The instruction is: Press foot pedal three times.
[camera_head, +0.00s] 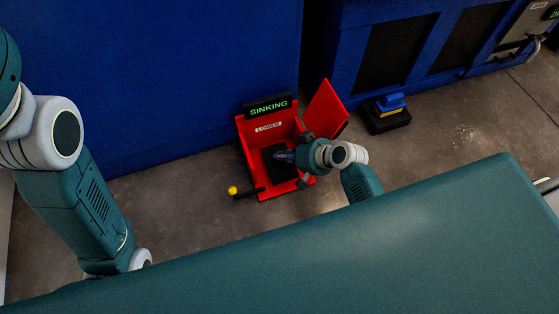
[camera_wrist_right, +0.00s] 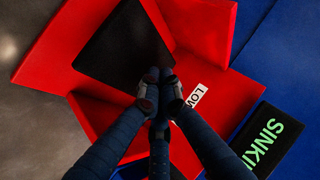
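The foot pedal is a black plate (camera_head: 275,165) inside an open red housing (camera_head: 258,152) on the floor, with a white "LOWER" label (camera_head: 268,127). A black display (camera_head: 268,106) on top of it reads "SINKING" in green. My right gripper (camera_head: 284,155) reaches into the housing from the right, over the pedal. In the right wrist view the fingers of my right gripper (camera_wrist_right: 158,78) are together and empty, their tips at the edge of the black pedal (camera_wrist_right: 125,45); I cannot tell if they press it. My left arm shows at the left, its gripper out of view.
A red flap (camera_head: 325,108) stands open at the housing's right side. A black bar with a yellow knob (camera_head: 232,190) sticks out at its front left. A blue and yellow pedal on a black base (camera_head: 386,112) stands to the right. Blue walls (camera_head: 150,80) rise behind.

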